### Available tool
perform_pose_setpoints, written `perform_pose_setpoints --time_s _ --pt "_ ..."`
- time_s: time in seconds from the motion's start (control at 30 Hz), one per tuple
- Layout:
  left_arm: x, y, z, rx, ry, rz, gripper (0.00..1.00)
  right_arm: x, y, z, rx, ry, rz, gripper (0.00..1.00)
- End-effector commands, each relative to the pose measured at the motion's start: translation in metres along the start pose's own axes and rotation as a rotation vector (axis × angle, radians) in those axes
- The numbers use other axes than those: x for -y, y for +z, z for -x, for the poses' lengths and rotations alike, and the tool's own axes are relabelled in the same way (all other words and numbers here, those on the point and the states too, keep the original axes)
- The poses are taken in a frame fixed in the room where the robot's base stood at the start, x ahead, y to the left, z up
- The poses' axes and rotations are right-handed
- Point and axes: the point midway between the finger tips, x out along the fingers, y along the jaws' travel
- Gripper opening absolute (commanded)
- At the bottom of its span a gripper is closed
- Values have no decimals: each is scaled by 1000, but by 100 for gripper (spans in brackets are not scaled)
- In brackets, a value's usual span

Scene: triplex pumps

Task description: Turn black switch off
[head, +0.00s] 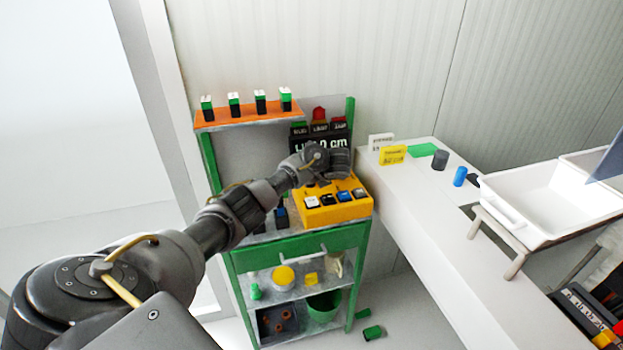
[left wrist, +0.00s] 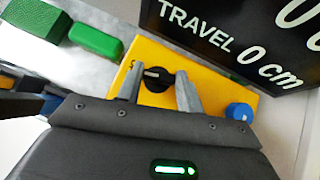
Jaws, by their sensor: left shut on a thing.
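The black switch (left wrist: 157,79) is a round knob with a light pointer mark, on the yellow box in the left wrist view. My left gripper (left wrist: 158,88) has one grey finger on each side of this knob and is shut on it. In the head view my left gripper (head: 338,163) is above the back part of the yellow box (head: 340,212); the black switch is hidden behind it there. A blue knob (left wrist: 239,112) sits on the same box, to the right of the fingers. My right gripper is not in view.
A black display reading "TRAVEL 0 cm" (left wrist: 235,35) stands close behind the box. A green block (left wrist: 95,41) lies left of it. The green bench (head: 290,250) carries the box. A white counter (head: 425,215) with a white tray (head: 545,205) stands to the right.

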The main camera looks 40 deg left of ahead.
Motion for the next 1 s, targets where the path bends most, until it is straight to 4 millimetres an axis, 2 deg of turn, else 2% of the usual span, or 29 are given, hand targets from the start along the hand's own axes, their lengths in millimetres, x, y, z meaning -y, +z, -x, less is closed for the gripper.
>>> perform_pose_setpoints --time_s 0.1,0.3,0.47,0.73,0.77,0.9,1.0 --pt "-1 1 0 0 -3 -4 14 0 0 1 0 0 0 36" --pt "-3 4 2 4 -116 -118 14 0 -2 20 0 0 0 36" --pt "-3 2 0 1 -182 -182 14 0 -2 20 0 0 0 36" --pt "-3 1 0 0 -185 -185 14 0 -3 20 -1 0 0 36" --pt "-3 1 0 0 -185 -185 40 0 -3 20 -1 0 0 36" --pt "-3 1 0 0 -185 -185 58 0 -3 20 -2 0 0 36" --pt "-3 0 0 0 -185 -185 58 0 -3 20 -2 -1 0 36"
